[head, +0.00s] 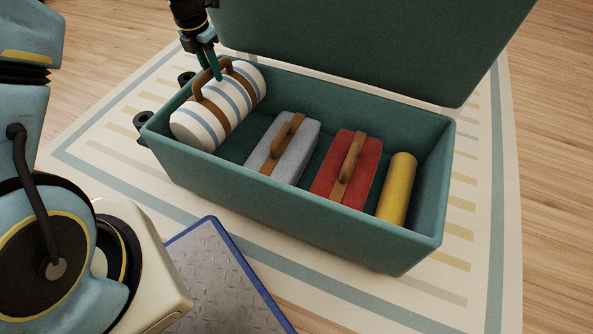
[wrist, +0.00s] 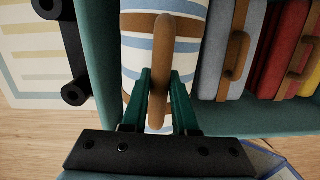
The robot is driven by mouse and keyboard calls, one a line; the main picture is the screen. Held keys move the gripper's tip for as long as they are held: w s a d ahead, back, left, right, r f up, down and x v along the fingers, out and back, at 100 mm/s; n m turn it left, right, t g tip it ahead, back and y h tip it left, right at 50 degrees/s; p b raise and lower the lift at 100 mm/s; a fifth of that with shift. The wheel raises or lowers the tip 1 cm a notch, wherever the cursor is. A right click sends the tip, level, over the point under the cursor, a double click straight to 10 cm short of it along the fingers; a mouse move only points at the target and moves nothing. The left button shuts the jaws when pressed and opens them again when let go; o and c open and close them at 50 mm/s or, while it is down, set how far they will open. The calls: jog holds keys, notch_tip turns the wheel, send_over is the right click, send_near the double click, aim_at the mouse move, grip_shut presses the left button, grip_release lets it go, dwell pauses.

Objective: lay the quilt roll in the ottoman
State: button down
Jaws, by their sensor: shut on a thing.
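The quilt roll (head: 208,113) is white with blue stripes, brown straps and a brown handle. It is at the left end of the open teal ottoman (head: 290,228), within its walls; I cannot tell whether it touches the floor. My gripper (head: 218,76) is above the roll, shut on its handle. In the wrist view my green fingers (wrist: 158,92) stand on both sides of the brown handle (wrist: 163,60), with the striped roll (wrist: 135,50) beneath. The ottoman's raised lid (head: 370,40) stands open at the back.
Inside the ottoman, right of the roll, are a grey bundle (head: 270,152) with a brown handle, a red bundle (head: 335,190) with a brown handle and a yellow cylinder (head: 398,190). A striped rug (head: 110,160) lies under the ottoman on a wood floor.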

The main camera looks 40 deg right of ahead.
aim_at(218, 101)
jog(key=shift+w+a+f+n, duration=0.2)
jog(key=shift+w+f+n, duration=0.1)
jog(key=shift+w+n, duration=0.2)
jog(key=shift+f+b, duration=2.25)
jog(key=shift+f, duration=2.75)
jog(key=c, duration=0.7)
grip_release()
jog(key=shift+s+f, duration=0.1)
jog(key=r+p, duration=0.1)
jog(key=r, duration=0.3)
jog(key=a+r+p, duration=0.1)
jog(key=r+p, duration=0.1)
jog(key=r, duration=0.2)
jog(key=r+p, duration=0.1)
jog(key=r, duration=0.3)
jog(key=shift+s+a+r+p, duration=0.1)
jog(key=shift+s+a+p, duration=0.1)
jog(key=shift+s+p, duration=0.15)
